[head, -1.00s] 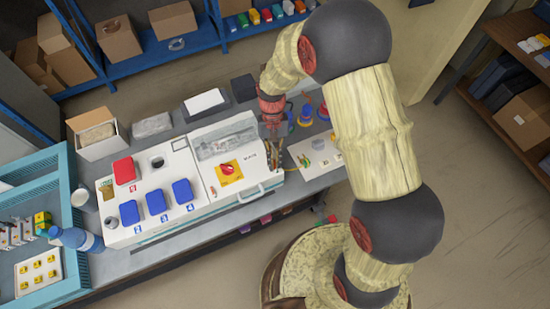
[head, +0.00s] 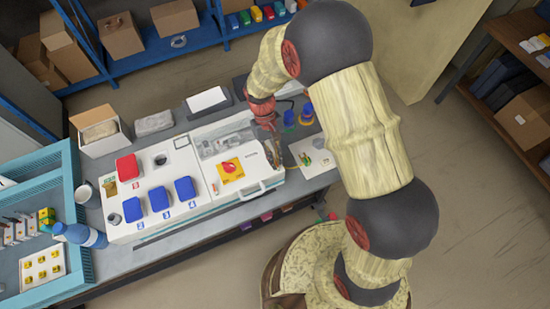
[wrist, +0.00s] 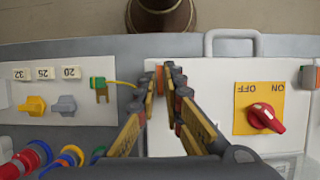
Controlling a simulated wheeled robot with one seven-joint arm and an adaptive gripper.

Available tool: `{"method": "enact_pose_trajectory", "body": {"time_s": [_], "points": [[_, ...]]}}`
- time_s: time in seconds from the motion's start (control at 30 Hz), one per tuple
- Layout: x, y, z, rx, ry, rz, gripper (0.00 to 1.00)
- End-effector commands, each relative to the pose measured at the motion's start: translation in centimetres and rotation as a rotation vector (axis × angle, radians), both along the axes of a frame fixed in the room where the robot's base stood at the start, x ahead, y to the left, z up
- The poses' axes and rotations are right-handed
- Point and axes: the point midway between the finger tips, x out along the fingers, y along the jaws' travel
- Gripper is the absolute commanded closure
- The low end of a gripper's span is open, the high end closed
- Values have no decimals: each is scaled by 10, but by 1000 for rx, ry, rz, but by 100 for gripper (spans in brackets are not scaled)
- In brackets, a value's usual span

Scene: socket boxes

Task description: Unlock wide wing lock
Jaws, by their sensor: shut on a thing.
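My gripper (wrist: 164,80) is at the edge of the white machine box in the wrist view. Its two fingers meet around a small orange piece (wrist: 158,76), which I take to be the wide wing lock. The fingers hide most of it. In the head view my gripper (head: 269,140) is at the right end of the white box (head: 208,180), and the lock cannot be made out. A red rotary switch (wrist: 265,115) on a yellow ON/OFF plate (wrist: 243,121) is to the right of the fingers in the wrist view.
A grey handle (wrist: 232,38) sticks out from the box's front. A white board with yellow (wrist: 32,105) and grey (wrist: 66,105) wing pieces is left of the fingers. A green-and-yellow piece (wrist: 98,85) lies between. Blue and red round parts (wrist: 45,155) stand nearby.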

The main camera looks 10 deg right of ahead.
Motion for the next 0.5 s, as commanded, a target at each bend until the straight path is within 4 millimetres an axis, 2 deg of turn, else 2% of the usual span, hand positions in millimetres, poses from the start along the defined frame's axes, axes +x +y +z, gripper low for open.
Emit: {"method": "enact_pose_trajectory", "body": {"time_s": [0.17,0.2,0.5], "points": [[1,0,0,1,-3,1,100],[1,0,0,1,-3,1,89],[0,0,0,0,-1,0,73]]}}
